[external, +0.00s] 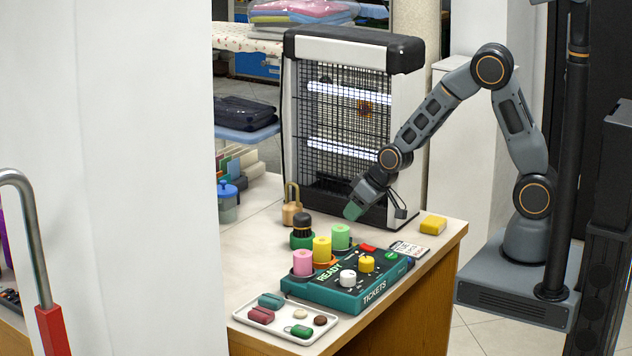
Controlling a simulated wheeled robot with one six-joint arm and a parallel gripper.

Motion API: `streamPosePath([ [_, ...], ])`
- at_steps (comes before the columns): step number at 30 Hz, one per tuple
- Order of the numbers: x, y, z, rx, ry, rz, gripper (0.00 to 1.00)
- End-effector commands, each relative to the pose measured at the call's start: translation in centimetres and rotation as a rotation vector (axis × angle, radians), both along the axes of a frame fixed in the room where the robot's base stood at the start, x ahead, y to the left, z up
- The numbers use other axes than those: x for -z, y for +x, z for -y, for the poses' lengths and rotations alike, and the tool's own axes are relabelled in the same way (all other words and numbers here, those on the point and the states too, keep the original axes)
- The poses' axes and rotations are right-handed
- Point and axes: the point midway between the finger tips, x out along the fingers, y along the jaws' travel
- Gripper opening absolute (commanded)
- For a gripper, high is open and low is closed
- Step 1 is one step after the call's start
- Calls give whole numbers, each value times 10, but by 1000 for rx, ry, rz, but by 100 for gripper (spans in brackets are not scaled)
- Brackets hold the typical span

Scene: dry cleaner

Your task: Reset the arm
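My arm (430,110) reaches left from its base, bent high at the elbow and angled down over the counter. My gripper (362,203) hangs above the counter in front of the bug zapper, behind and above the green cylinder (341,236). A green piece (352,211) shows at its tip; I cannot tell whether it is part of a finger or something held. A thin dark part (400,206) sticks out to its right. The finger gap is too small to make out.
The caged bug zapper (340,125) stands close behind my gripper. The teal ticket box (345,285), pink cylinder (303,262), yellow cylinder (322,249), padlock (292,208) and white tray (250,310) crowd the counter. A yellow block (433,225) sits near the right edge.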

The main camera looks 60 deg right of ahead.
Motion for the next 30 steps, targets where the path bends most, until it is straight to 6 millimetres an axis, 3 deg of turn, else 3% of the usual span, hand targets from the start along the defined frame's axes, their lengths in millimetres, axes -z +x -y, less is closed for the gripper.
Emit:
streamPosePath([
  [3,-34,-64,23,-25,-20,-206,36],
  [6,-62,-114,46,-22,-54,-331,36],
  [9,-86,-153,66,-3,-86,-394,36],
  [12,-106,-179,81,20,-108,-404,36],
  [15,-122,-192,91,41,-116,-365,36],
  [21,-145,-197,100,77,-108,-265,36],
  [30,-148,-197,101,83,-106,-253,36],
])
